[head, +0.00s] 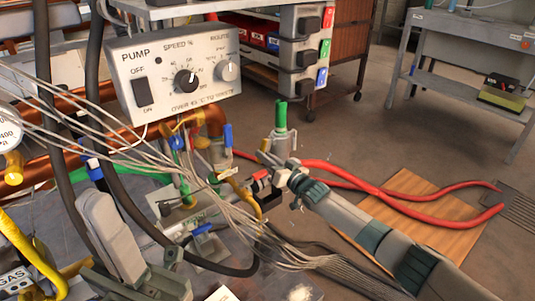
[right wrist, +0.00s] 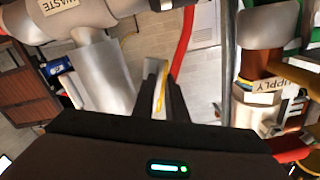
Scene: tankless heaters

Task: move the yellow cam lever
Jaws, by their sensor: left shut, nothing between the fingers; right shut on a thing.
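The yellow cam lever shows as a thin yellow strip (right wrist: 160,95) between the dark fingers of my right gripper (right wrist: 166,82) in the right wrist view. The right gripper is shut on it. In the head view my right arm reaches in from the lower right, and its gripper (head: 264,191) is at the pipe fittings below the pump box. A curved yellow piece (head: 257,205) shows beside it; cables and the gripper partly hide the contact there. A grey link of my left arm stands at the lower left; I cannot make out its fingers.
The pump control box (head: 175,75) is above and left, with loose grey cables crossing below it. A green-topped fitting (head: 281,118) stands close to my right wrist. Red hoses (head: 400,205) run right over a wooden board (head: 407,190). A WASTE-labelled pipe (right wrist: 60,15) is near the gripper.

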